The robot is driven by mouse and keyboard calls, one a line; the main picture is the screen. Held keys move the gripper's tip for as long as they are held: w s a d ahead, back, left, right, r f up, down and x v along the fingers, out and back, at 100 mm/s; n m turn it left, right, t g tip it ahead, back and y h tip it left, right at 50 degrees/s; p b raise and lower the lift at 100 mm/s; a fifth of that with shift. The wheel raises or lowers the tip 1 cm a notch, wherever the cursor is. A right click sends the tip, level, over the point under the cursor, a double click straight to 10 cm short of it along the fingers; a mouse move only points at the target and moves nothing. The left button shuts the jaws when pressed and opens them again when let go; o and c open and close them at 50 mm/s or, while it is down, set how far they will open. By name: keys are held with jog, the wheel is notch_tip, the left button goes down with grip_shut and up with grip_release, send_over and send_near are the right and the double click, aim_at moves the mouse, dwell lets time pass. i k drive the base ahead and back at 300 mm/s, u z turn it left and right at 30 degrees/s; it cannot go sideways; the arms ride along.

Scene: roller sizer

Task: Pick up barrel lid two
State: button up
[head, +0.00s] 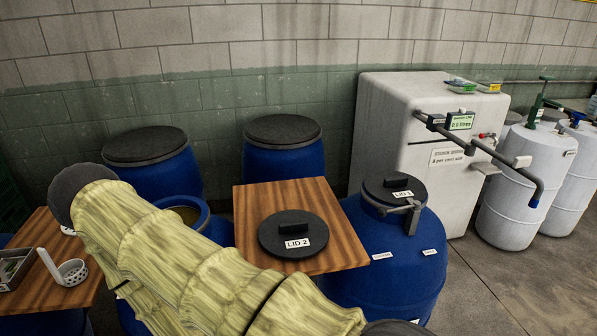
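Barrel lid two (270,238) is a round dark disc with a raised black block handle and a white "LID 2" label. It lies flat on a square wooden board (258,200) near the middle of the head view. My arm in its yellowish sleeve crosses the lower left, in front of the board's left part. My gripper is not visible in this view. A similar dark lid marked "LID 1" (379,187) sits on a blue barrel (375,240) to the right, with a grey metal fitting at its front.
An open blue barrel (207,216) stands left of the board, partly behind my arm. Two blue barrels with dark tops (145,145) (283,131) stand at the wall. A white dispenser (383,120) with a pipe stands behind right. A wooden table (50,295) is at left.

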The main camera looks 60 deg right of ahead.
aim_at(290, 234)
jog(key=z, duration=1.9)
jog(key=k, duration=0.5)
jog(key=u, duration=1.85)
jog(key=i, duration=1.45)
jog(key=z, duration=1.7)
